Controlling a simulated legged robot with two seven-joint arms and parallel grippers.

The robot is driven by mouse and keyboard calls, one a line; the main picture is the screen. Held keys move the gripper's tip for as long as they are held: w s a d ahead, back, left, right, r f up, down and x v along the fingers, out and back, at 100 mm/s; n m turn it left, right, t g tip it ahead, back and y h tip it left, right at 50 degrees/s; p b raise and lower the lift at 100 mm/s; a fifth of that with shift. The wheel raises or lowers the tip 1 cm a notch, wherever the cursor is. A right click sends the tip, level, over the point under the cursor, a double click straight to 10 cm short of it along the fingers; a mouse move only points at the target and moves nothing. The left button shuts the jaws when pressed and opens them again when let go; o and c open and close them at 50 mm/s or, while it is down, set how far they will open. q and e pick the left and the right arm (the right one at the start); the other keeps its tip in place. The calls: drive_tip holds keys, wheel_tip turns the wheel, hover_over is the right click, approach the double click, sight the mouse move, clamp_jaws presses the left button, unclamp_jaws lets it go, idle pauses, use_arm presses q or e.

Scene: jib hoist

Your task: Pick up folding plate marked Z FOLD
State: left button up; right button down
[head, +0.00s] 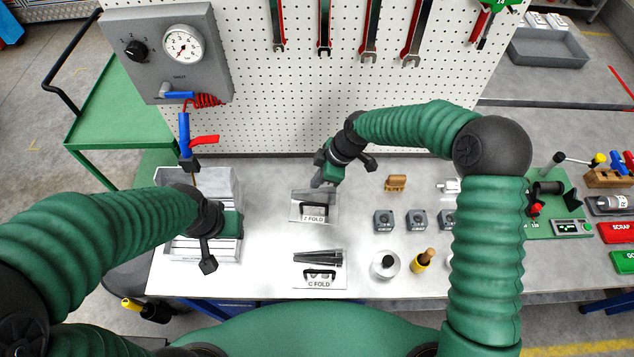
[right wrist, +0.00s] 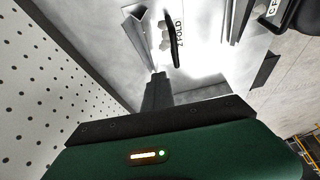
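The folding plate marked Z FOLD (head: 299,213) lies on the bench, with a black handle and a white label at its front. In the right wrist view its bent metal plate, handle and Z FOLD label (right wrist: 179,35) show beyond the fingers. My right gripper (head: 317,183) points down at the plate's back edge; contact cannot be told. In the wrist view its fingers (right wrist: 157,90) overlap as one dark block, so their opening is unclear. My left gripper (head: 209,264) is over the grey grooved block at the left; its fingertips are not clear.
The similar C FOLD plate (head: 320,282) lies nearer the front edge. Grey blocks (head: 416,220), a brown block (head: 396,183), a white round pot (head: 385,265) and a yellow-handled tool (head: 423,260) stand to the right. A pegboard (head: 300,100) rises behind. A blue air tool (head: 184,135) hangs at left.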

drive_tip(key=c, duration=1.5)
unclamp_jaws()
drive_tip(key=shift+w+a+f, duration=0.4)
drive_tip(key=shift+w, duration=0.2)
drive_tip(key=o, duration=0.5)
drive_tip(key=shift+s+r, duration=0.15)
drive_tip(key=o, duration=0.4)
drive_tip(key=shift+s+d+r, duration=0.1)
drive_tip(key=shift+s, duration=0.1)
drive_tip(key=shift+o, duration=0.8)
drive_tip(key=shift+w+d, duration=0.15)
